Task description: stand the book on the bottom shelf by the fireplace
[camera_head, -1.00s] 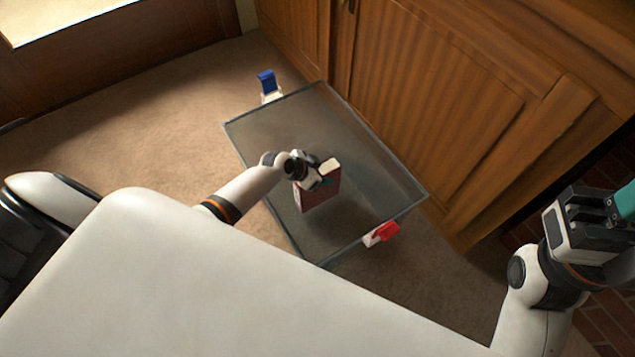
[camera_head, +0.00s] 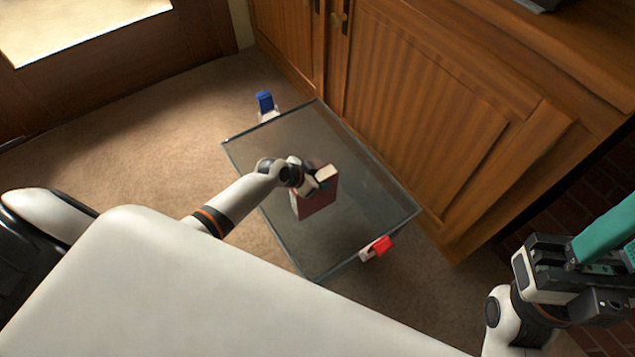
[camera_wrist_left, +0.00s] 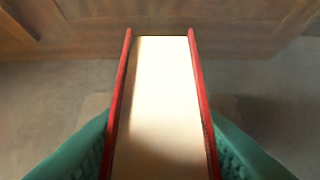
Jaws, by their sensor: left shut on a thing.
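A dark red book (camera_head: 317,199) with pale page edges is held upright above or at the glass-topped shelf unit (camera_head: 365,180); I cannot tell if it touches the glass. My left gripper (camera_head: 318,184) is shut on the book. In the left wrist view the book (camera_wrist_left: 160,110) shows its pages between two red covers, with a teal finger on each side. My right gripper (camera_head: 580,252) is at the right edge of the head view, with a teal finger showing; its opening is unclear. No fireplace is clearly seen, only dark brickwork (camera_head: 590,200) at the right.
A wooden cabinet (camera_head: 420,110) stands close behind. Carpet (camera_head: 130,145) at the left is clear.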

